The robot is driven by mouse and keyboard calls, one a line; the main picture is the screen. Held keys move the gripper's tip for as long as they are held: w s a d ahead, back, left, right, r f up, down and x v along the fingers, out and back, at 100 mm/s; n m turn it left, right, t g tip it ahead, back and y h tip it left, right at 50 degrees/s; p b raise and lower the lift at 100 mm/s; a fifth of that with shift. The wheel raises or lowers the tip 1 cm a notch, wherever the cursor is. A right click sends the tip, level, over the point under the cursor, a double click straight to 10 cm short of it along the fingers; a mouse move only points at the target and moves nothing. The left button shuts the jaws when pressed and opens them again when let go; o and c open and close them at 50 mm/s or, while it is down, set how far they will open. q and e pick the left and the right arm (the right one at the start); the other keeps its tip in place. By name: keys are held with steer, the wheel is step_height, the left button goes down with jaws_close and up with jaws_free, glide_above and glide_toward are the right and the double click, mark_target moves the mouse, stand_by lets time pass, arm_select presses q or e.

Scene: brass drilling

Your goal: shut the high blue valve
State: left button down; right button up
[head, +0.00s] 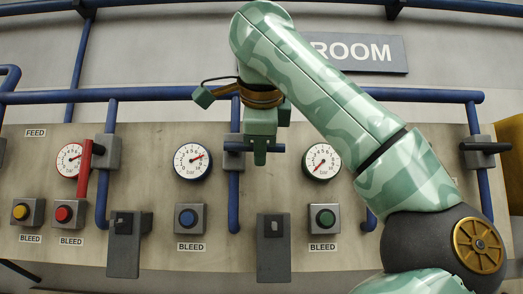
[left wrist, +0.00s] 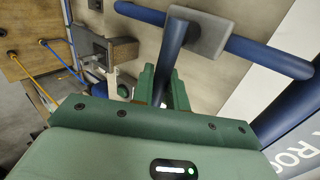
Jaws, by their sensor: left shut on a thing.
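The high blue valve has a dark blue lever (head: 277,148) that lies level, crosswise to its upright blue pipe (head: 234,195). My left gripper (head: 260,156) comes down on the lever from above and is shut on it, right of the pipe. In the left wrist view the lever (left wrist: 172,48) runs from a grey valve body (left wrist: 201,30) to between the green fingers of my left gripper (left wrist: 165,92). My right gripper is in neither view.
A red lever (head: 84,170) stands upright at the left, and a black lever (head: 487,147) lies level at the right. Dials, including the blue-side gauge (head: 192,161), and bleed buttons (head: 188,218) sit on the panel. Grey boxes (head: 273,248) jut out below.

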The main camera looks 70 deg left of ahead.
arm_select(q)
steer(key=shift+r, duration=0.15)
stand_by(0.4)
steer(key=c, duration=1.5)
jaws_free()
steer(key=shift+o, duration=0.2)
steer(key=v, duration=1.6)
steer(key=shift+s, duration=0.35)
